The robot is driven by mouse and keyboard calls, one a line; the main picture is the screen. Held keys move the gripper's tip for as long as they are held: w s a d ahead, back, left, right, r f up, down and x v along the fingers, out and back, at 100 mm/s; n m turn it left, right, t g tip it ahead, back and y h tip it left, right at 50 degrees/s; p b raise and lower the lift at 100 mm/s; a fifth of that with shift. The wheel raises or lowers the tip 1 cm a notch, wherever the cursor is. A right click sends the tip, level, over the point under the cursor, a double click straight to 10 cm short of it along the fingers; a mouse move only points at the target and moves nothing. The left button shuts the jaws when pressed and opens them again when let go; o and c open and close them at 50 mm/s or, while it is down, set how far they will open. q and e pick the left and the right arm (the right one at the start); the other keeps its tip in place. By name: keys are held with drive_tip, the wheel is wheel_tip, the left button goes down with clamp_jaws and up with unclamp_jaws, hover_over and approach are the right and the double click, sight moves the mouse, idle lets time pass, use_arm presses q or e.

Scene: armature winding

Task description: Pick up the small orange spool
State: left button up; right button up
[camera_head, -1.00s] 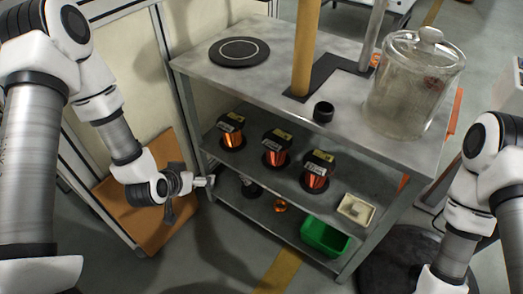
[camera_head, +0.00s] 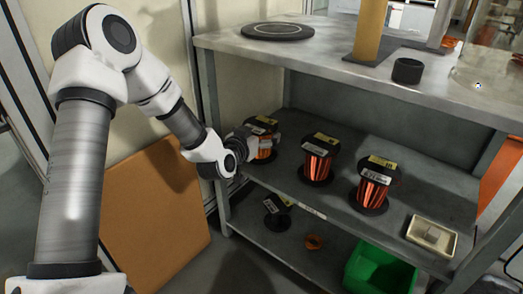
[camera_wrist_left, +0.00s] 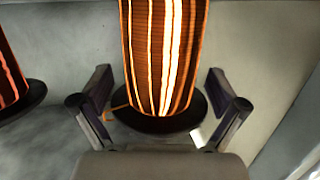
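Copper-orange wound spools with black flanges stand upright on the middle shelf: a left one (camera_head: 265,147), a middle one (camera_head: 317,165) and a right one (camera_head: 372,190). A small orange piece (camera_head: 314,242) lies on the bottom shelf. My left gripper (camera_head: 250,143) is at the left spool and partly hides it. In the left wrist view, the open fingers (camera_wrist_left: 159,76) stand on either side of that spool's copper winding (camera_wrist_left: 163,45), with visible gaps. The spool's black base flange (camera_wrist_left: 158,120) shows between the fingers. My right gripper is not in view.
The shelf unit's top (camera_head: 330,50) is close above the spools. It bears a black disc (camera_head: 277,31), a yellow post (camera_head: 370,30) and a black cup (camera_head: 407,70). A cream tray (camera_head: 432,236) sits right on the middle shelf. A green bin (camera_head: 380,270) and black spool (camera_head: 277,214) are below.

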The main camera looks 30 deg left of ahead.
use_arm(q)
drive_tip(key=shift+w, duration=0.35)
drive_tip(key=c, duration=1.7)
clamp_jaws()
drive_tip(key=shift+r, duration=0.1)
